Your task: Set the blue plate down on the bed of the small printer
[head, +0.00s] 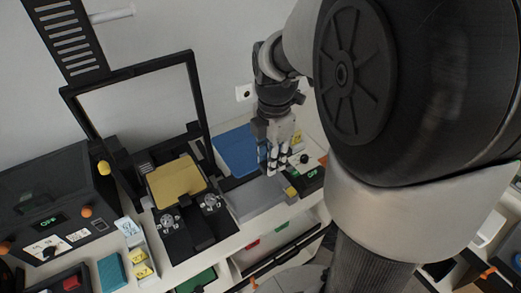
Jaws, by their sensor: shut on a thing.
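The blue plate (235,150) is a flat square sheet near the picture's middle, behind a low grey slab. My gripper (273,167) points down at the plate's right edge and is shut on it there; its fingers hide part of that edge. I cannot tell whether the plate is in the air or touching something below. The grey slab (255,197) lies in front of it, with a black panel (311,174) and a lit green display at its right. These look like part of the small printer, but its bed is not clearly visible.
A larger black-framed machine (191,100) stands left of the blue plate, with a yellow plate (177,181) on it. A dark box with orange knobs (86,211) stands at far left. Small labelled blocks (138,262) lie in front. My arm fills the right side.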

